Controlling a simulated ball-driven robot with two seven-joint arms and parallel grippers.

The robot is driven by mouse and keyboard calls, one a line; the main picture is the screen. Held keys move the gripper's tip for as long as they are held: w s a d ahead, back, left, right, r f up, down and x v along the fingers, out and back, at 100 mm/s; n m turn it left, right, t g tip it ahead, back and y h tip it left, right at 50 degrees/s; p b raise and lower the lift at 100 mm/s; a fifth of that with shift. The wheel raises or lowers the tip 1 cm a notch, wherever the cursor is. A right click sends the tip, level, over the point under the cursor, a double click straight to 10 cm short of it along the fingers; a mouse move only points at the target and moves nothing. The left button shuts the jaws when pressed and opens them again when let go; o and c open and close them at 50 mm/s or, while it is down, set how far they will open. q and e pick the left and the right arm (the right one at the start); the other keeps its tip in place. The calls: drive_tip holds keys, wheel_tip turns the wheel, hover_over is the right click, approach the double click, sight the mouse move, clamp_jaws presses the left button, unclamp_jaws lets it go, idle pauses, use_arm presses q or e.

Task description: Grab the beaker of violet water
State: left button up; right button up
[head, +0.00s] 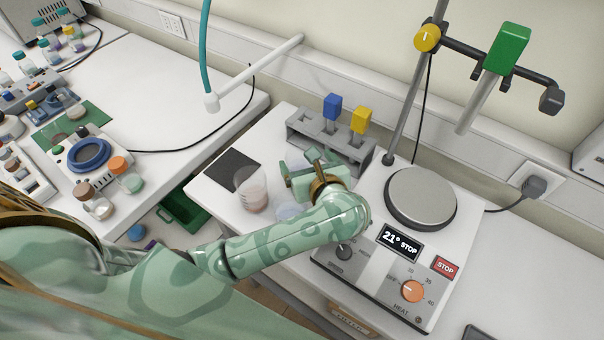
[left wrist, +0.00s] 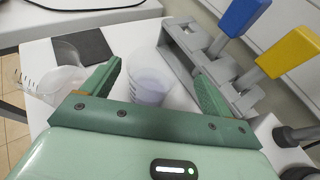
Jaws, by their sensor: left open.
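A clear beaker with pale violet liquid (left wrist: 150,88) stands upright between the spread fingers of my left gripper (left wrist: 158,88) in the left wrist view. A gap shows on the finger sides, so the gripper is open and not holding it. My arm and hand hide part of this area, so I cannot tell which one matches the violet beaker.
The grey rack (left wrist: 182,42) with blue and yellow-handled tools stands close to the right finger. Other clear glassware (left wrist: 62,84) is left of the left finger. A black pad (head: 232,169) lies at the table's left. The hotplate (head: 420,197) is to the right.

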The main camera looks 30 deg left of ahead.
sight(296, 151)
use_arm(q)
drive_tip(key=shift+w+a+f, duration=0.1)
drive_tip(key=shift+w+a, duration=0.05)
drive_tip(key=shift+a, duration=0.1)
drive_tip(key=b+x, duration=0.1)
drive_tip(key=x, duration=0.1)
drive_tip(key=b+x, duration=0.1)
drive_tip(key=x, duration=0.1)
drive_tip(key=shift+a+f+b, duration=0.3)
drive_tip(key=shift+a+b, duration=0.05)
drive_tip(key=shift+a, duration=0.1)
drive_tip(key=shift+w, duration=0.1)
drive_tip(key=shift+r, duration=0.2)
drive_tip(key=c, duration=1.2)
